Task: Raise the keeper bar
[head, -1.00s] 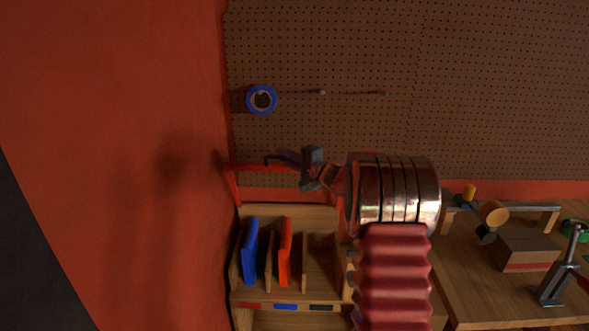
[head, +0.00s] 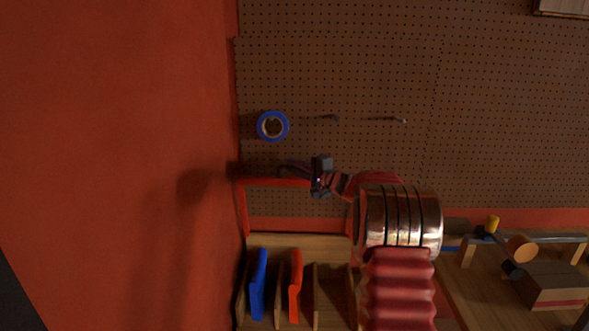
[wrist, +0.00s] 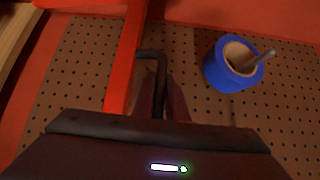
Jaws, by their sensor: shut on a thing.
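The keeper bar (head: 275,182) is red and runs roughly level in front of the pegboard at centre left, with a red upright at its left end. In the wrist view the red bar (wrist: 124,62) runs up the picture, left of my fingers. My gripper (head: 298,171) is beside the bar's right part. In the wrist view my gripper (wrist: 162,92) is shut on a thin black bent handle (wrist: 153,54), which seems joined to the bar. The part between the fingers is largely hidden. My arm hides what lies at the bar's right end.
A blue tape roll (head: 273,126) hangs on the pegboard (head: 450,100) above the bar. A wooden rack (head: 325,243) with blue and red panels stands below. A bench with a brown box (head: 553,287) is at right. The red wall (head: 110,150) is close at left.

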